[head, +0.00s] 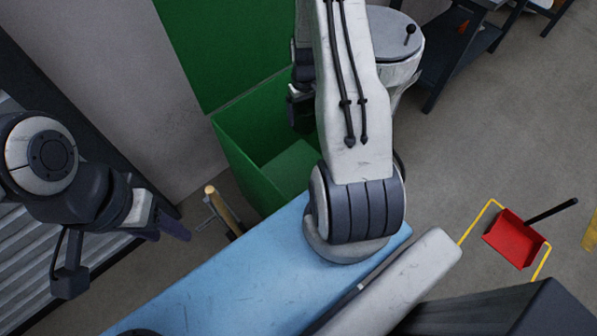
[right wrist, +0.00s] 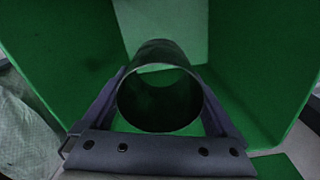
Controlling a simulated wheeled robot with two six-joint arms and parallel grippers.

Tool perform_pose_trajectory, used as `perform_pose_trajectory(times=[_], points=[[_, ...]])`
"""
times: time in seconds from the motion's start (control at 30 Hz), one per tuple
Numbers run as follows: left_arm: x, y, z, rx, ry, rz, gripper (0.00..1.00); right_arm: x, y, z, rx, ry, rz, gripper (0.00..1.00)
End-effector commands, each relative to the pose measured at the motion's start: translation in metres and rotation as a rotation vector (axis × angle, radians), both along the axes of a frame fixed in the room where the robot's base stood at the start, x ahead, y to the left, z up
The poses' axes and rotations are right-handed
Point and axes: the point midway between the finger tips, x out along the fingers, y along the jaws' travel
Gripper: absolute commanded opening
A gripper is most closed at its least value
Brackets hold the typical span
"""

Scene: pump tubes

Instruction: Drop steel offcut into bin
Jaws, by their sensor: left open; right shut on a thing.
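The steel offcut (right wrist: 158,52) is a short, hollow, dark grey tube in the right wrist view, its open end facing the camera. My right gripper (right wrist: 160,96) is shut on it, one finger on each side. The green bin (head: 240,168) stands open at the upper middle of the head view; its green walls surround the tube in the wrist view. In the head view my right gripper (head: 301,104) is over the bin, partly hidden by my arm, and the offcut cannot be made out. My left gripper (head: 172,226) is open and empty at the left, away from the bin.
A blue-topped bench (head: 215,275) lies in front of the bin. A pale drum (head: 397,45) stands right of the bin, close to my right arm. A wooden-handled tool (head: 222,208) stands left of the bin. A red dustpan (head: 513,238) is at the right.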

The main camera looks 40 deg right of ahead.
Motion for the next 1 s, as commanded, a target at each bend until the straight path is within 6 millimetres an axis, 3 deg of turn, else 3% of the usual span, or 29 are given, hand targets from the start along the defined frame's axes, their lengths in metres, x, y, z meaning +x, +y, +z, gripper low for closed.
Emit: perform_pose_trajectory(times=[0.1, 0.13, 0.17, 0.47, 1.0], points=[[0.000, 0.000, 0.001, 0.000, 0.000, 0.000, 0.50, 0.001, 0.000, 0.001, 0.000, -0.001, 0.001, 0.25], [0.000, 0.000, 0.001, 0.000, 0.000, 0.000, 0.50, 0.000, 0.000, 0.001, 0.000, -0.001, 0.001, 0.97], [0.000, 0.000, 0.001, 0.000, 0.000, 0.000, 0.50, 0.000, 0.000, 0.001, 0.000, -0.001, 0.001, 1.00], [0.000, 0.000, 0.002, 0.000, 0.000, 0.000, 0.50, 0.000, 0.000, 0.005, 0.000, -0.001, 0.001, 1.00], [0.000, 0.000, 0.020, 0.000, 0.000, 0.000, 0.50, 0.001, 0.000, 0.096, -0.001, -0.002, 0.001, 1.00]])
